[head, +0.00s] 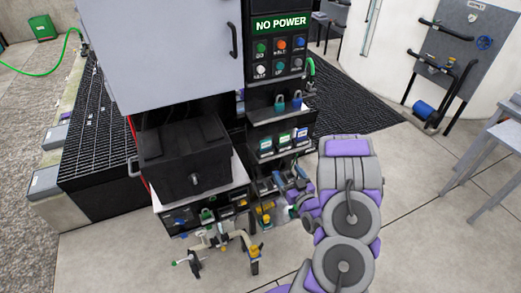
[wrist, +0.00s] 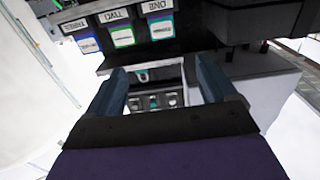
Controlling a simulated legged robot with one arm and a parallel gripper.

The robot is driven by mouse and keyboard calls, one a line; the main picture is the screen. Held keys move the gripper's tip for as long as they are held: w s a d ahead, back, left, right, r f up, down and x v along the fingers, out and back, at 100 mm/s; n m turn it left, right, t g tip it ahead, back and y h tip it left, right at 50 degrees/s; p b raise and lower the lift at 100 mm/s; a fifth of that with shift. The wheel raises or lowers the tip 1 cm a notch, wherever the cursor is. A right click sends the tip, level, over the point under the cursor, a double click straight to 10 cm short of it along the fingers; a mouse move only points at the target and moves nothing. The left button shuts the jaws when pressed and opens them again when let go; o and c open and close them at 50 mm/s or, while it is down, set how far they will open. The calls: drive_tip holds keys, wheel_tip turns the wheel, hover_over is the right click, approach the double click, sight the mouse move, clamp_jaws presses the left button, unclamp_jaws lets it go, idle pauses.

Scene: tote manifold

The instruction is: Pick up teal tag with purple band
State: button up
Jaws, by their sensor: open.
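A row of three tags stands on a ledge of the dark cabinet in the head view: a left tag (head: 266,146), a middle tag (head: 284,140) and a right tag (head: 301,134). The wrist view shows them upside down: a blue-purple-edged tag (wrist: 88,44), a green tag (wrist: 122,37) and a teal-green tag (wrist: 159,28). My gripper (head: 288,180) is below this row, in front of the cabinet. In the wrist view my gripper (wrist: 163,78) is open, with nothing held between its fingers.
A black box (head: 185,155) juts out left of the tags. Padlocks (head: 287,102) sit on the ledge above, under a "NO POWER" sign (head: 281,24). Pipework with valves (head: 218,243) stands low in front. The floor to the right is clear up to a grey table (head: 508,135).

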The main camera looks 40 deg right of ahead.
drive_tip(key=b, duration=0.3)
approach(266, 145)
drive_tip(key=shift+d+b+x, duration=0.25)
drive_tip(key=shift+b+x, duration=0.1)
drive_tip(key=shift+x, duration=0.9)
drive_tip(key=shift+d+b+x, duration=0.2)
drive_tip(key=shift+b+x, duration=0.1)
drive_tip(key=shift+x, duration=1)
drive_tip(key=w+b, duration=0.1)
drive_tip(key=w, duration=0.2)
drive_tip(key=shift+w, duration=0.15)
drive_tip(key=shift+w+r, duration=0.1)
drive_tip(key=shift+w, duration=0.2)
drive_tip(key=shift+c, duration=0.4)
drive_tip(key=shift+d, duration=0.2)
drive_tip(key=c, duration=0.4)
drive_tip(key=shift+a, duration=0.1)
drive_tip(key=c, duration=0.6)
